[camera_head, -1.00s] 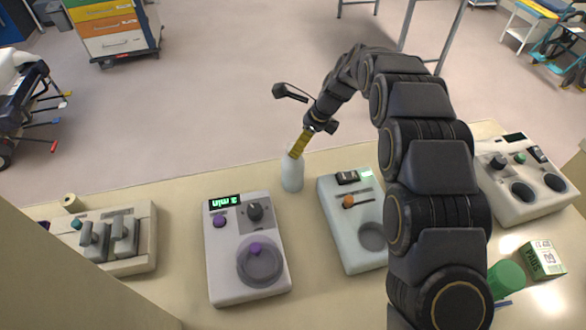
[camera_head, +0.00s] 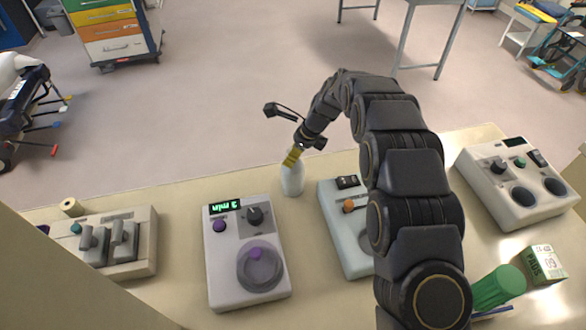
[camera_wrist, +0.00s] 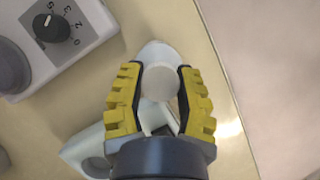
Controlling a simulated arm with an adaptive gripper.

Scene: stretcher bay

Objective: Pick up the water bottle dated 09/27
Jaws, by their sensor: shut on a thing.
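A white bottle (camera_head: 292,180) stands upright near the far edge of the counter, between two grey devices. No date can be read on it from these views. My gripper (camera_head: 293,157) comes down from above with its yellow fingers at the bottle's top. In the wrist view my gripper (camera_wrist: 160,88) has its two yellow ridged fingers on either side of the round white cap of the bottle (camera_wrist: 160,82), shut on it. The bottle's lower body is mostly hidden below the cap in the wrist view.
A device with a green display (camera_head: 246,285) stands left of the bottle; another device (camera_head: 340,225) stands close on the right, partly behind my arm. A switch box (camera_head: 140,255), a right-hand device (camera_head: 520,205), a green cup (camera_head: 497,287) and a pads box (camera_head: 543,263) share the counter (camera_head: 180,200).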

